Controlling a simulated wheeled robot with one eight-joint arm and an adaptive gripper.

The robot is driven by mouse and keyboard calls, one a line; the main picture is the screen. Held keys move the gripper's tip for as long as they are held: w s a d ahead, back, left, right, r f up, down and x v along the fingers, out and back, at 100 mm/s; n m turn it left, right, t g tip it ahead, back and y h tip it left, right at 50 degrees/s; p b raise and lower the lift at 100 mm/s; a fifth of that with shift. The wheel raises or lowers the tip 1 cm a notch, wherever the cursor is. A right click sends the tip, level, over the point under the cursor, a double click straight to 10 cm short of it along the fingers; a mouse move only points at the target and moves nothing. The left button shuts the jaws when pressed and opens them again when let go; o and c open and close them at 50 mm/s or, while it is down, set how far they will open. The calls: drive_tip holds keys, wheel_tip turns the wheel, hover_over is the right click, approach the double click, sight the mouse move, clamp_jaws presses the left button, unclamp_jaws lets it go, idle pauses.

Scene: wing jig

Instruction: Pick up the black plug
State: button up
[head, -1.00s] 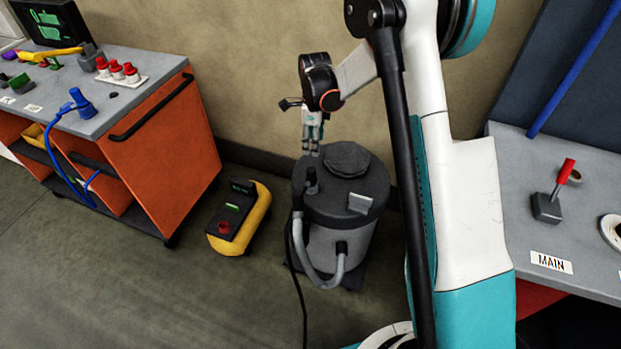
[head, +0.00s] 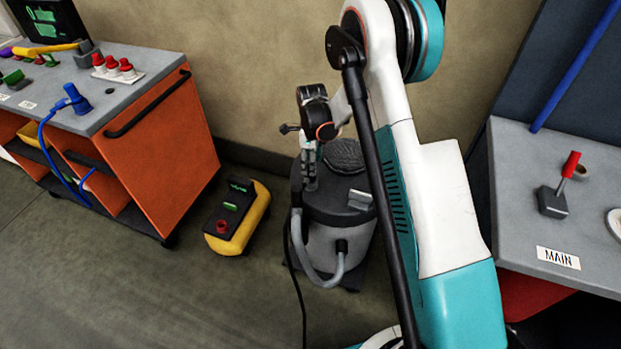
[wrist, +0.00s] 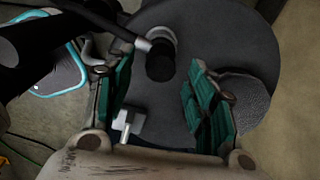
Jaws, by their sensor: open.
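The black plug (wrist: 160,64) stands on the dark round lid of a grey vacuum drum. In the wrist view its dark round end lies between my open fingers, with a pale collar and a dark cable or hose beside it. In the head view the plug (head: 311,184) is partly covered by my gripper (head: 309,168), which hangs just above the lid. My gripper (wrist: 160,85) is open, with green pads on both sides of the plug and a gap at each side. I cannot tell how far the fingertips are above it.
The vacuum's lid (head: 335,205) also carries a pale block (head: 360,200) and a round dark pad (head: 345,154). A yellow-black box (head: 237,217) stands on the floor to the left. An orange cart (head: 160,145) is further left, and a grey bench (head: 590,225) is at right.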

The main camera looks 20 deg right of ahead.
wheel_tip(320, 180, down, 4)
drive_tip(key=shift+w+a+f+b, duration=0.1)
drive_tip(key=shift+b, duration=0.6)
drive_tip(key=shift+c, duration=0.3)
drive_tip(key=c, duration=1.1)
drive_tip(key=shift+o, duration=0.2)
drive_tip(key=shift+r, duration=0.25)
wheel_tip(320, 180, up, 23)
drive_tip(key=p, duration=0.7)
drive_tip(key=shift+f, duration=0.1)
